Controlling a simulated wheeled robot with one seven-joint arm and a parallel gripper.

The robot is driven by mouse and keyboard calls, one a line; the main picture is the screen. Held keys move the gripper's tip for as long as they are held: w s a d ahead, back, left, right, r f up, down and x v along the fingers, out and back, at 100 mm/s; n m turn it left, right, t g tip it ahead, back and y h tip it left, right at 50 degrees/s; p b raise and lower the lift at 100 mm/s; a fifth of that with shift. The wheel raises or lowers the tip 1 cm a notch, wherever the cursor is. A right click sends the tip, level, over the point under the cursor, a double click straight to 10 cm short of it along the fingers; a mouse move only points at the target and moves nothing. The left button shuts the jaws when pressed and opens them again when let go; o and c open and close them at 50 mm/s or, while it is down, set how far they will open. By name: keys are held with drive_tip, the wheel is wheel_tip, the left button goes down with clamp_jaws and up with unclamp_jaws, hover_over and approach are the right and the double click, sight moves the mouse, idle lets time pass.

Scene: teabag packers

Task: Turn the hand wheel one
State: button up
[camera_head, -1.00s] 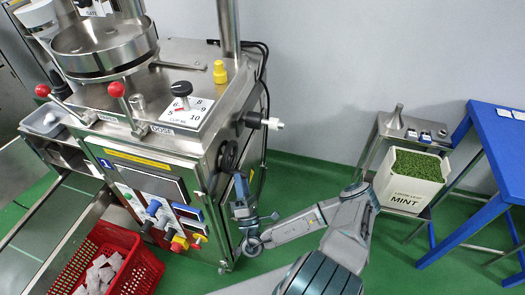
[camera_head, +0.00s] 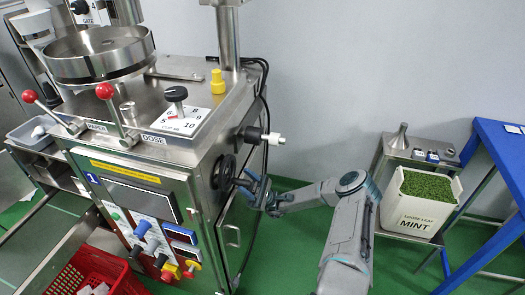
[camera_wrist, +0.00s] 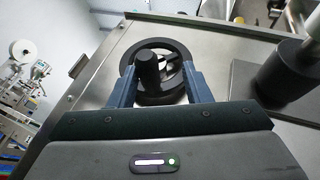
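The black hand wheel (camera_head: 224,172) is on the right side wall of the steel machine. The wrist view shows its round rim (camera_wrist: 181,50) and a black handle knob (camera_wrist: 147,68) sticking out toward the camera. My gripper (camera_head: 243,183) is close in front of the wheel. In the wrist view my gripper (camera_wrist: 158,76) is open, with one blue-grey finger on each side of the knob. A gap shows between the knob and the right finger. Whether the left finger touches the knob cannot be told.
A black-and-white knob (camera_head: 272,138) on a shaft sticks out above the wheel. Black cables run down the machine's back corner. A white mint box (camera_head: 419,219) stands on a small trolley at right, beside a blue table (camera_head: 497,150). A red crate (camera_head: 130,284) stands at front left.

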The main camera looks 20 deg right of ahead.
drive_tip(key=s+d+r+n+t+h+p, duration=0.2)
drive_tip(key=r+n+h+p, duration=0.6)
drive_tip(key=r+h, duration=0.45)
drive_tip(key=s+d+r+n+t+h+p, duration=0.2)
drive_tip(key=r+n+h+p, duration=0.4)
drive_tip(key=r+n+h, duration=0.55)
drive_tip(key=s+a+r+m+h+b, duration=0.1)
drive_tip(key=s+a+r+m, duration=0.1)
drive_tip(key=s+m, duration=0.2)
drive_tip(key=s+a+r+m+h+b, duration=0.1)
drive_tip(key=s+a+r+m+h, duration=0.1)
drive_tip(key=s, duration=0.7)
drive_tip(key=shift+s+a+m+b, duration=0.25)
drive_tip(key=shift+a+m, duration=0.45)
drive_tip(key=shift+m, duration=0.35)
idle(0.4)
drive_tip(key=shift+r+h, duration=0.1)
drive_tip(key=shift+h, duration=0.2)
